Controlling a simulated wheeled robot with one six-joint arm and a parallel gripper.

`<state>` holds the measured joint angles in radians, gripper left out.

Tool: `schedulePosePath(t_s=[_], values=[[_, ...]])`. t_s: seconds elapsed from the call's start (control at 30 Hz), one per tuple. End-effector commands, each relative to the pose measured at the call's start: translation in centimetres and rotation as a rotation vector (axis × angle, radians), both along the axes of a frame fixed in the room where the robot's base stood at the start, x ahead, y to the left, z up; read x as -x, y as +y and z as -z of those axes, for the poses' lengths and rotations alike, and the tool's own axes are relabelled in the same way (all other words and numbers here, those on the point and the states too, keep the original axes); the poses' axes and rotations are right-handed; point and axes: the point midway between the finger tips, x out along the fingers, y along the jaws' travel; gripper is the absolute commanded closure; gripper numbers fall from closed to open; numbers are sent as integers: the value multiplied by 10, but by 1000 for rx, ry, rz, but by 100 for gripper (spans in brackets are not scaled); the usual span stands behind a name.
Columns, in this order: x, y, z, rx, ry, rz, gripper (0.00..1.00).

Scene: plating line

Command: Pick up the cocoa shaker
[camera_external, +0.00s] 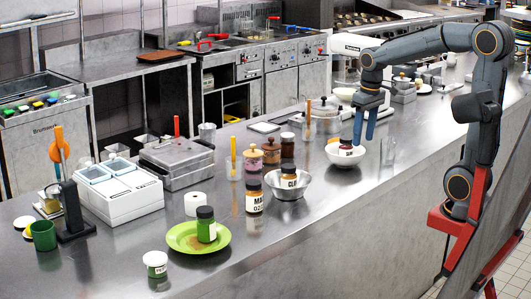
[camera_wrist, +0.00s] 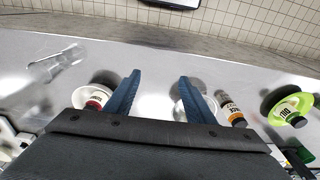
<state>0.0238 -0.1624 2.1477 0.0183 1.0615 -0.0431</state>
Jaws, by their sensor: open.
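No label reading cocoa is legible, so I cannot tell which container is the cocoa shaker. A labelled jar (camera_external: 345,147) stands in a white bowl (camera_external: 341,158); in the wrist view a red-marked jar (camera_wrist: 95,104) sits in a bowl left of my fingers. A dark-lidded jar (camera_external: 288,178) stands in a metal bowl (camera_external: 290,193). A mace jar (camera_external: 254,198) stands beside that bowl; it also shows in the wrist view (camera_wrist: 230,110). My gripper (camera_external: 364,142) is open and empty, pointing down near the white bowl; its two blue fingers (camera_wrist: 160,76) are spread apart.
A dill jar (camera_external: 206,228) stands on a green plate (camera_external: 184,236). Corked jars (camera_external: 253,160) and a clear glass (camera_external: 388,152) stand nearby. A white container box (camera_external: 120,195) and grill (camera_external: 178,162) stand left. The counter's near edge is mostly clear.

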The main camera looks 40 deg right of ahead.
Motion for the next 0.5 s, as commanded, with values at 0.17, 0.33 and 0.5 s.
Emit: schedulePosePath(t_s=[0.17,0.33,0.5], values=[[-52,-8,-9,-5,-33,-3,51],[-130,-22,-15,-11,-87,-10,51],[-216,-43,-13,-12,-153,-18,51]])
